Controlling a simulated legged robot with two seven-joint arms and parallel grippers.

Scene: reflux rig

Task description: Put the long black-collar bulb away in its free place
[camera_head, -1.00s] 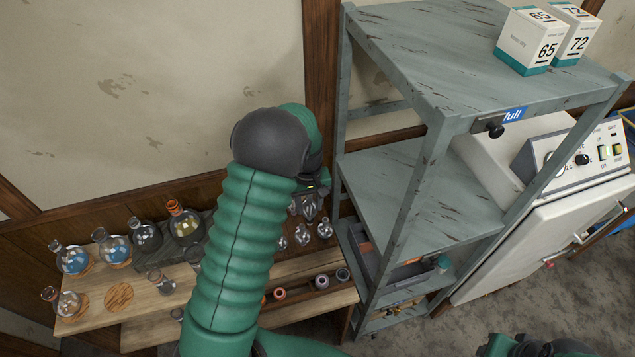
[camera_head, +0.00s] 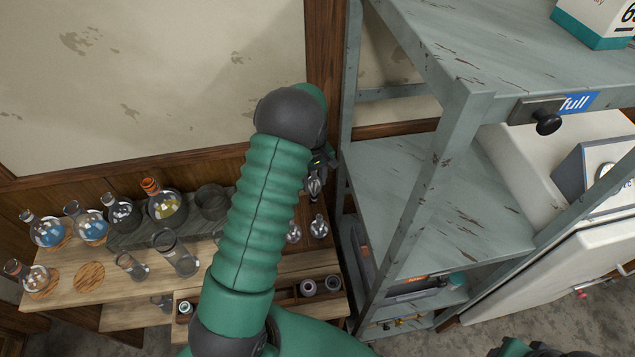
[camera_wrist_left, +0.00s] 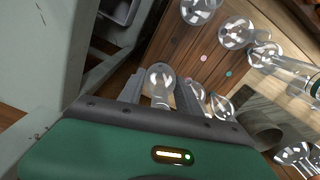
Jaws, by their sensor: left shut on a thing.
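My left gripper (camera_head: 318,165) is shut on a clear glass bulb (camera_head: 314,187) at the back of the bench, beside the grey shelf. In the left wrist view the bulb (camera_wrist_left: 160,80) sits between the two fingers (camera_wrist_left: 160,95), its rounded end pointing away from the gripper. Its collar is hidden, so I cannot tell the colour. Below it is a dark wooden rack board (camera_wrist_left: 172,45) with a pink dot (camera_wrist_left: 203,57) and a teal dot (camera_wrist_left: 228,73) on bare wood. Several other clear bulbs (camera_wrist_left: 236,33) stand around these dots. My forearm hides part of the rack in the head view.
The grey shelf unit (camera_head: 430,200) stands close to the right of the gripper; its post also shows in the left wrist view (camera_wrist_left: 40,50). Flasks (camera_head: 165,205) and beakers (camera_head: 178,255) stand on the stepped wooden bench (camera_head: 75,310) at left. A cork ring (camera_head: 89,277) is empty.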

